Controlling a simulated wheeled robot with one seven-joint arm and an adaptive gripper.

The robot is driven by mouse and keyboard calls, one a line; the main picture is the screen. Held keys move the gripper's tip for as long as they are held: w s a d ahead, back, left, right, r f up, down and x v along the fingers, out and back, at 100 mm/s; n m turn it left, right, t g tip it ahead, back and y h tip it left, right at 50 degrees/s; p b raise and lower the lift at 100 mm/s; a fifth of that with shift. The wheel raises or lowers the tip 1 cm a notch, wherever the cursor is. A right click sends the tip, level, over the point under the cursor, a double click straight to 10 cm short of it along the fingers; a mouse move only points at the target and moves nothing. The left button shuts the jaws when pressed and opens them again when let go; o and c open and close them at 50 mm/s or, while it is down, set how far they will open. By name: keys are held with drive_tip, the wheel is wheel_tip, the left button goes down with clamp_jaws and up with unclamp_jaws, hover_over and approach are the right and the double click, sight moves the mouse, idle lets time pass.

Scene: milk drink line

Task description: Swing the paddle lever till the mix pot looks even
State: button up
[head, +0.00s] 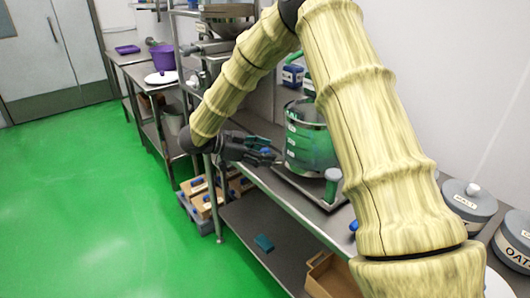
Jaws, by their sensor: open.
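A steel pot with green bands and small labels (308,138), which looks like the mix pot, stands on the steel bench in the middle of the head view. My arm crosses in front of its right side. My dark gripper (270,153) is open at the bench's front edge, just left of the pot, with its fingers toward it. A small blue piece shows at the fingers; I cannot tell whether it is a lever knob or part of the gripper. I cannot make out the paddle lever clearly, nor the pot's contents.
A grey-green cylinder (333,186) stands right of the pot. Lidded grey canisters (468,207) stand at the right. Crates (205,200) and a cardboard box (332,277) sit below bench height. A purple bucket (163,57) is at the back. The green floor (95,210) is open at left.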

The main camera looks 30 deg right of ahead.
drive_tip(key=shift+s+d+f, duration=0.1)
drive_tip(key=shift+d, duration=0.1)
clamp_jaws()
drive_tip(key=shift+s, duration=0.1)
